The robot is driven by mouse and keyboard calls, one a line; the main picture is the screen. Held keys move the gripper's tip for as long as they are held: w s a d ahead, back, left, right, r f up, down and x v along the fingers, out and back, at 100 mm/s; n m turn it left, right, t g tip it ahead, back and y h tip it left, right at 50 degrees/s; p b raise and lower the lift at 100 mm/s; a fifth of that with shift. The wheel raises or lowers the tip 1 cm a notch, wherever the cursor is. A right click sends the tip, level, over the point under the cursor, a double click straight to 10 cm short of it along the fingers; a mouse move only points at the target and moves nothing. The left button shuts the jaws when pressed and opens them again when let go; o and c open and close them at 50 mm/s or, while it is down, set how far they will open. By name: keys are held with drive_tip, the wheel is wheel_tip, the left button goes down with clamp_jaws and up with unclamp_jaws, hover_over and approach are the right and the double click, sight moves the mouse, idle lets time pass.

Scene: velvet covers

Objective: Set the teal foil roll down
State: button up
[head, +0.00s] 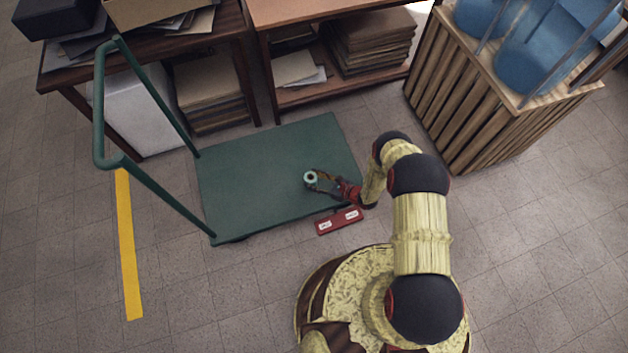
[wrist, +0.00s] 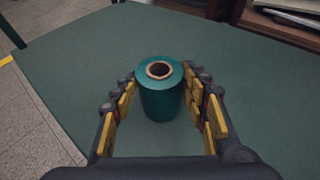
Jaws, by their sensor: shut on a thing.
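The teal foil roll (wrist: 160,100) stands upright between the fingers of my gripper (wrist: 160,98) in the wrist view, its brown core hole facing up. In the head view the roll (head: 310,178) shows over the green cart deck (head: 245,190), toward its right side. My gripper (head: 318,180) is shut on the roll from the right. The roll's base looks at or close to the deck; I cannot tell whether it touches.
The cart's green handle (head: 98,110) rises at the left. A slatted wooden crate (head: 455,95) with blue items stands at right. Shelves (head: 340,95) with cardboard stand behind. Most of the deck is clear.

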drive_tip(key=shift+f, duration=0.1)
drive_tip(key=o, duration=1.2)
drive_tip(key=shift+o, duration=0.3)
